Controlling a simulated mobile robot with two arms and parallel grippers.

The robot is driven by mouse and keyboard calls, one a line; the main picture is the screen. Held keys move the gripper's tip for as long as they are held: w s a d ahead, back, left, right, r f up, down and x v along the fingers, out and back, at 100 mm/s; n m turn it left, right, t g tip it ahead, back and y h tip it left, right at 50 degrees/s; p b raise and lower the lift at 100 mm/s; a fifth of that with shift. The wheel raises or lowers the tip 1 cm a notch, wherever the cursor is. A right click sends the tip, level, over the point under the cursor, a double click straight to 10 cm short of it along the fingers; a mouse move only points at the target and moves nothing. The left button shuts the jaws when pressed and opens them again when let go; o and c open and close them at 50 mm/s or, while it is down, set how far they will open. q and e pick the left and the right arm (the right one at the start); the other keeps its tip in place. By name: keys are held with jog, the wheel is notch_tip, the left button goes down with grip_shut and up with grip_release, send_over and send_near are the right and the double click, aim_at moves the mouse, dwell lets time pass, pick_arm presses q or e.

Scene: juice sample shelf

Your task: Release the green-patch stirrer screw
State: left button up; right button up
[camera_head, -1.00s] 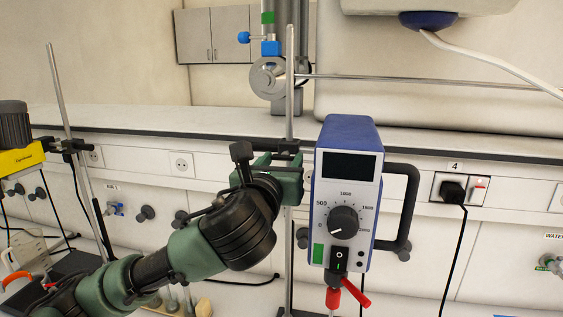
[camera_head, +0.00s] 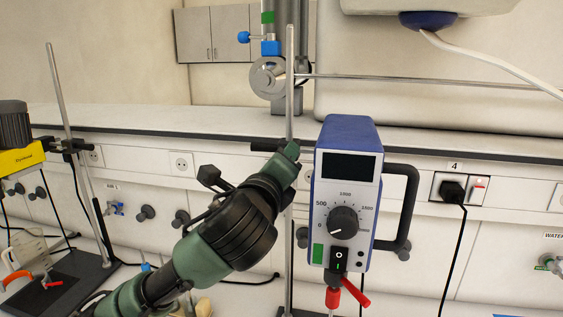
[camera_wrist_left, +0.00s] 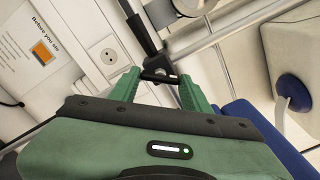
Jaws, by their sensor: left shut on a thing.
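The stirrer (camera_head: 345,190) is a blue and white box with a black dial and a green patch (camera_head: 318,254) at its lower left. It hangs beside an upright metal rod (camera_head: 289,90). A dark clamp arm (camera_head: 272,145) shows at the rod, level with the stirrer's top. My left gripper (camera_head: 288,155) is at this clamp, left of the stirrer. In the wrist view its green fingers (camera_wrist_left: 160,82) stand on both sides of a small dark screw part (camera_wrist_left: 158,77), shut on it. The screw is hidden in the head view. My right gripper is not in view.
A black handle (camera_head: 408,205) sticks out right of the stirrer, and a red-handled chuck (camera_head: 345,295) hangs below. A yellow and black stirrer (camera_head: 18,150) on another stand (camera_head: 60,90) is at far left. A shelf (camera_head: 230,125) runs behind.

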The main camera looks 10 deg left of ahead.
pick_arm(q)
jog(key=shift+n, duration=3.7)
jog(key=o, duration=1.4)
jog(key=shift+c, duration=0.2)
jog(key=s+b, duration=0.2)
jog(key=s, duration=0.5)
jog(key=shift+s+b, duration=0.35)
